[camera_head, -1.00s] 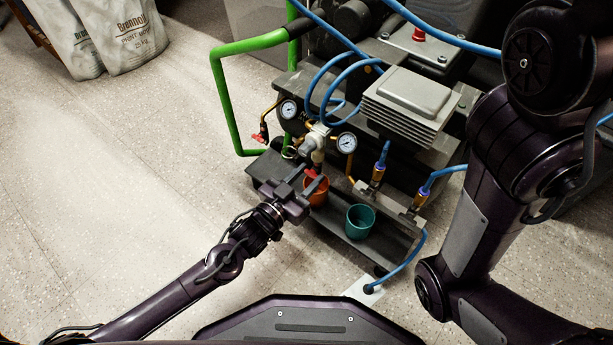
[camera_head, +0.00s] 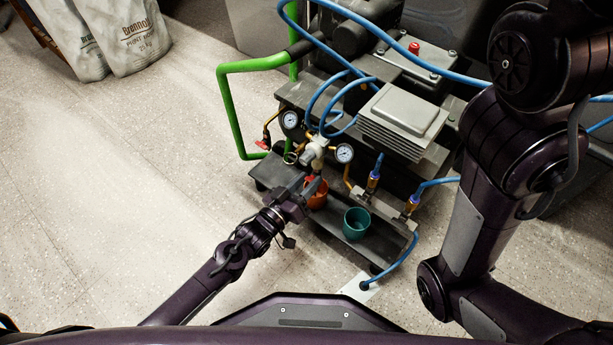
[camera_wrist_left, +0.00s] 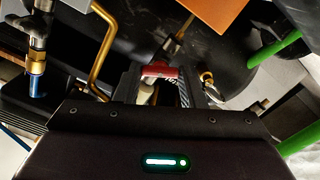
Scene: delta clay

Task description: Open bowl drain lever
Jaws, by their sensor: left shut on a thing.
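The red drain lever (camera_wrist_left: 160,71) lies across between the two fingers of my left gripper (camera_wrist_left: 160,86) in the left wrist view. In the head view my left gripper (camera_head: 304,186) is at the lower front of the compressor, below the regulator and filter body (camera_head: 317,146). It is shut on the red lever, of which only a sliver shows there. The bowl above the lever is mostly hidden by the gripper in the head view. My right arm comes in at the right, but its gripper is out of view.
An orange cup (camera_head: 317,201) and a teal cup (camera_head: 357,222) stand on the lower shelf (camera_head: 330,229) close by. Two gauges (camera_head: 290,120), a second red-handled valve (camera_head: 262,144), blue hoses and a green handle (camera_head: 229,112) surround the area.

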